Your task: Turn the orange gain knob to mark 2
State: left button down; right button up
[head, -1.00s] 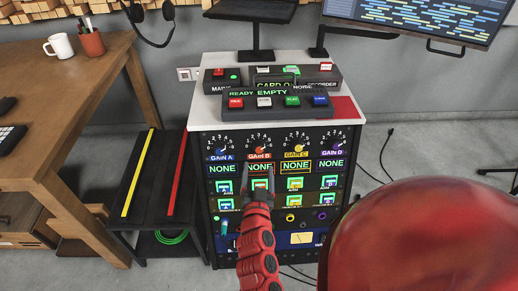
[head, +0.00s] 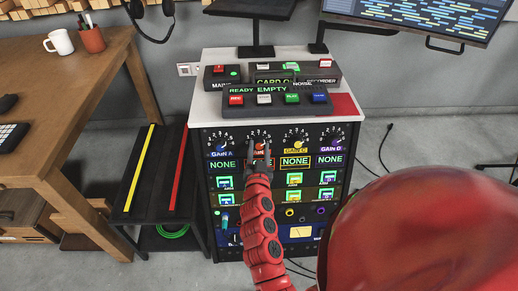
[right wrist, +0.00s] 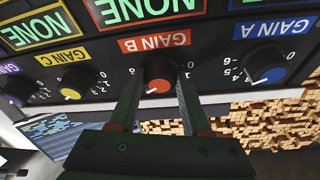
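The orange gain knob (right wrist: 159,80), above the GAIN B label, is on the front of the rack. In the head view it shows small (head: 259,145) in the top row of knobs. My right gripper (right wrist: 157,82) has one finger on each side of the knob. The fingers look parted, with a gap at the left finger; contact at the right finger cannot be told. In the head view my right gripper (head: 258,158) is just below the knob. The knob's white pointer points down-left in the upside-down wrist view. Its scale marks are largely hidden. My left gripper is out of view.
The blue GAIN A knob (right wrist: 265,66) and yellow GAIN C knob (right wrist: 75,86) flank it closely. Lit NONE displays (head: 222,165) sit below the knobs. A button console (head: 278,99) stands on the rack top. A wooden desk (head: 95,110) is at left.

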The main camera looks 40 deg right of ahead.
grip_shut()
